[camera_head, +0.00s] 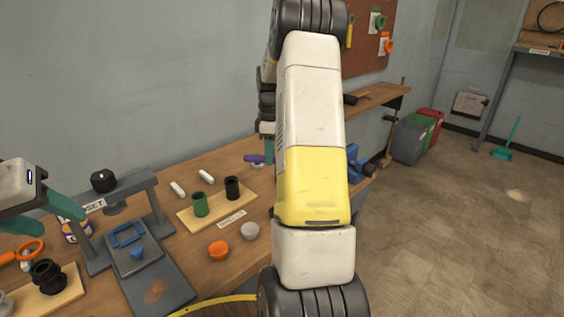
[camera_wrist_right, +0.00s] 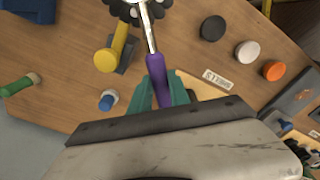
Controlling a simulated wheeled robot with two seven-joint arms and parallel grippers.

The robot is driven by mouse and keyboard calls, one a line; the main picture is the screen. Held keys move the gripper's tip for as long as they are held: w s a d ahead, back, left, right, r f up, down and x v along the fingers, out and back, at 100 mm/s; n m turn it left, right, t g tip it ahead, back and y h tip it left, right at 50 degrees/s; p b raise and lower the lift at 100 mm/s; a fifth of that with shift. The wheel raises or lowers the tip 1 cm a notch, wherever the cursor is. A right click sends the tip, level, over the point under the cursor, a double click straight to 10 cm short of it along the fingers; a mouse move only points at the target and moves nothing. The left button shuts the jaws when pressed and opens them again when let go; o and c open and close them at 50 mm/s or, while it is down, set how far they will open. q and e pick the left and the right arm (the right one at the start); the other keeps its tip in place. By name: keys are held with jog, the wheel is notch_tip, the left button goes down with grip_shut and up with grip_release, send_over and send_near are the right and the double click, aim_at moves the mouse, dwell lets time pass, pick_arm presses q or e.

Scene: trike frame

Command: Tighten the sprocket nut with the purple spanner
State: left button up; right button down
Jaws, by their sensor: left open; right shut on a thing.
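The purple spanner (camera_wrist_right: 156,75) is in my right gripper (camera_wrist_right: 161,97), whose teal fingers are shut on its purple handle. Its metal shaft points up in the right wrist view, over a dark toothed sprocket (camera_wrist_right: 123,10) at the top edge. I cannot tell whether the spanner's head sits on a nut, and the nut is not clear. In the head view the purple handle (camera_head: 254,158) shows left of my right arm, which hides the sprocket. My left gripper (camera_head: 42,214) is open and empty at the left, above the bench.
The wooden bench (camera_head: 185,265) carries a grey press stand (camera_head: 155,205), a board with green (camera_head: 200,204) and black (camera_head: 232,188) cups, and orange (camera_head: 218,250) and pale caps. A yellow-headed part (camera_wrist_right: 112,54) stands left of the spanner. Floor at right is mostly clear.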

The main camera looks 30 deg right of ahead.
jog(key=shift+w+d+m, duration=0.9)
jog(key=shift+w+m, duration=0.05)
jog(key=shift+m, duration=0.25)
jog(key=shift+w+d+r+m, duration=0.1)
jog(key=shift+w+d+m, duration=0.4)
jog(key=shift+m, duration=0.1)
jog(key=shift+s+a, duration=0.1)
jog(key=shift+s+a+n, duration=0.35)
jog(key=shift+s+n, duration=0.05)
jog(key=shift+n, duration=0.2)
jog(key=c, duration=1.9)
grip_release()
jog(key=shift+a, duration=0.1)
grip_shut()
